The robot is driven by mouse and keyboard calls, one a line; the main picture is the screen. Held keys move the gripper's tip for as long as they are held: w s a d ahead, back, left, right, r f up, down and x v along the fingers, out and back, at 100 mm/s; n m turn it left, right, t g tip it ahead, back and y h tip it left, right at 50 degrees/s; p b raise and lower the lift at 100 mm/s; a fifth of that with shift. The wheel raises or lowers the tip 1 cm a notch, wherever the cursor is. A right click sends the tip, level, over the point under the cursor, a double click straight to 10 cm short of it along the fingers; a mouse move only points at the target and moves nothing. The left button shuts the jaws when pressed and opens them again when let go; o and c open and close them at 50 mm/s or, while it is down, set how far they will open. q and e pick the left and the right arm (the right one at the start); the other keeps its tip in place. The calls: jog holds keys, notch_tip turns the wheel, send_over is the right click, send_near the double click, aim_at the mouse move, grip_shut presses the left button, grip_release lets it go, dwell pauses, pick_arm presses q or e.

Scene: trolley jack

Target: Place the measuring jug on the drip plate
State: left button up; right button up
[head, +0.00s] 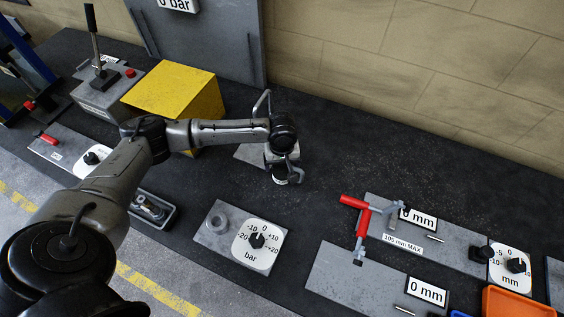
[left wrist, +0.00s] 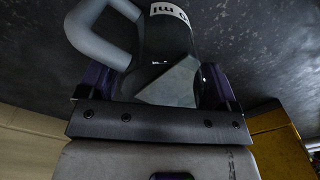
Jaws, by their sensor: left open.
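The measuring jug (left wrist: 165,45) is dark grey with a looped handle and a white "ml" label, and it fills the upper middle of the left wrist view. In the head view it shows only in part (head: 281,179), below my left gripper (head: 283,160). That gripper is open, with its fingers (left wrist: 157,88) on either side of the jug. A grey plate (head: 247,154), possibly the drip plate, lies partly hidden behind my left arm. A bent metal tube (head: 262,103) rises behind the wrist. I cannot tell whether the jug rests on this plate. My right gripper is not in view.
A yellow block (head: 178,92) stands behind my left arm, beside a lever unit (head: 105,88). A plate with a bar dial (head: 240,238) lies in front. Gauge plates with a red-handled tool (head: 362,225) and an orange bin (head: 518,303) are at right. Dark bench between is clear.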

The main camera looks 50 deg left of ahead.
pick_arm(q)
notch_tip(320, 180, up, 12)
jog(key=shift+f+p, duration=0.25)
jog(key=shift+p, duration=0.35)
jog(key=shift+r, duration=0.35)
jog(key=c, duration=1)
jog(key=shift+c, duration=0.4)
